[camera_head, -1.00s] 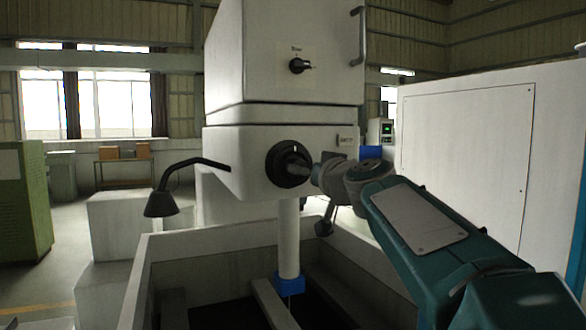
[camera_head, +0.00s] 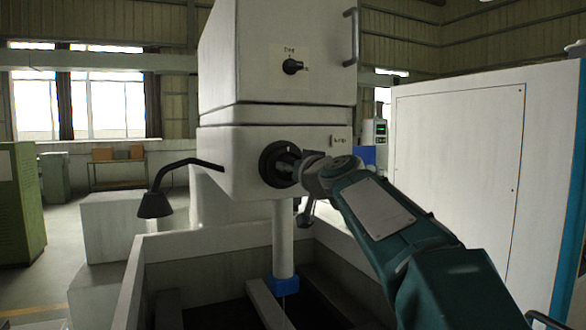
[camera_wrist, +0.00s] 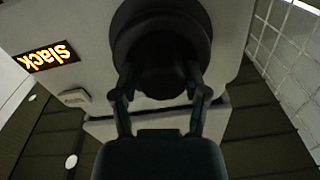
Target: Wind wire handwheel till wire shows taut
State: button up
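The black round handwheel (camera_head: 272,165) is on the front of the white machine head. It fills the upper middle of the wrist view (camera_wrist: 163,35). My gripper (camera_wrist: 163,92) has one finger on each side of the wheel's dark hub, seemingly touching it; the dark picture hides the exact contact. In the head view, my gripper (camera_head: 294,167) is at the wheel's right side and partly covers it. A lit sign (camera_wrist: 50,57) at the left of the wrist view reads "slack" in orange. The wire itself cannot be made out clearly.
A smaller black knob (camera_head: 292,67) sits above on the machine. A black lamp (camera_head: 155,204) sticks out at the left. A white column (camera_head: 283,240) with a blue end goes down into the grey tank (camera_head: 200,262). A white cabinet (camera_head: 460,170) stands at the right.

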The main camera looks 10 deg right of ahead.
jog(key=shift+a, duration=0.15)
jog(key=shift+c, duration=0.4)
jog(key=m, duration=0.3)
jog(key=shift+m, duration=0.4)
jog(key=shift+w+m, duration=0.1)
jog(key=shift+m, duration=1.7)
jog(key=shift+f, duration=0.1)
jog(key=o, duration=1)
jog(key=shift+c, duration=0.2)
jog(key=shift+o, duration=1)
jog(key=shift+w, duration=0.25)
